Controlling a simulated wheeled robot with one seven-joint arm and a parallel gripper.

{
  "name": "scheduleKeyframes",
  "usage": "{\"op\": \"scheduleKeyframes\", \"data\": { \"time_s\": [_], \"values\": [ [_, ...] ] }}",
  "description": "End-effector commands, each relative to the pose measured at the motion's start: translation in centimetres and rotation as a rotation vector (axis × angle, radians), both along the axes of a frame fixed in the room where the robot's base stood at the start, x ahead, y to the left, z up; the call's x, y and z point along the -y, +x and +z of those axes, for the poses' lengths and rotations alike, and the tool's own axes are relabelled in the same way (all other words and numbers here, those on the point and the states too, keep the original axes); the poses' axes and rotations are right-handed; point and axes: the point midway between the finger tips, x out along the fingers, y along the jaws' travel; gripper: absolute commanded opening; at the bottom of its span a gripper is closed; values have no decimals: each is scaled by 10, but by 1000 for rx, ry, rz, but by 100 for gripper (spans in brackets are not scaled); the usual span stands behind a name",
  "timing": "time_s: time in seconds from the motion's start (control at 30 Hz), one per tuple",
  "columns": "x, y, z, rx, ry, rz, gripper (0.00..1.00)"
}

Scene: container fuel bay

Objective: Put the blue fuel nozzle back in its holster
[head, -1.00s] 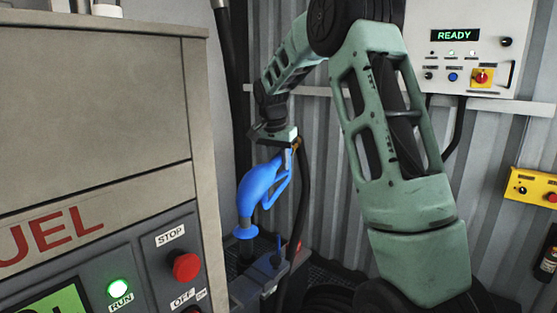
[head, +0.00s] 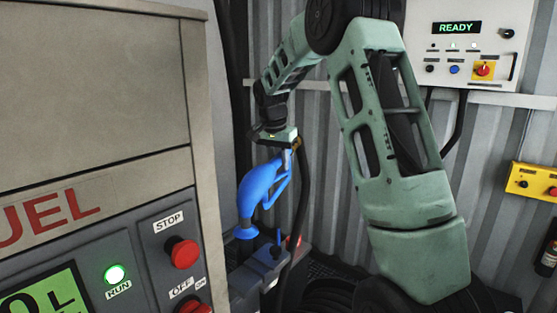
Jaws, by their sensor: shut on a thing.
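The blue fuel nozzle (head: 258,188) hangs upright below my gripper (head: 286,148), with its flared collar pointing down. My gripper is shut on the nozzle's upper end, near where the black hose joins. The grey holster (head: 243,277) stands low beside the fuel cabinet, under and close to the nozzle's collar. The spout is hidden, and I cannot tell whether it is inside the holster. A small blue lever part (head: 278,243) shows at the holster's right.
The fuel cabinet (head: 95,90) fills the left, with a red STOP button (head: 182,252) and a lit green RUN lamp (head: 115,273). The black hose (head: 302,195) hangs right of the nozzle. A READY panel (head: 460,45) and a yellow box (head: 533,183) are on the corrugated wall.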

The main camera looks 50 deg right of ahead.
Motion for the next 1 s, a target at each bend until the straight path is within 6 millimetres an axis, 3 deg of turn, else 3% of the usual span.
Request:
{"op": "scheduleKeyframes", "data": {
  "time_s": [0.27,1.0],
  "values": [
    [0,0,-3,1,-1,0,0],
    [0,0,-36,1,0,0,0]
  ]
}}
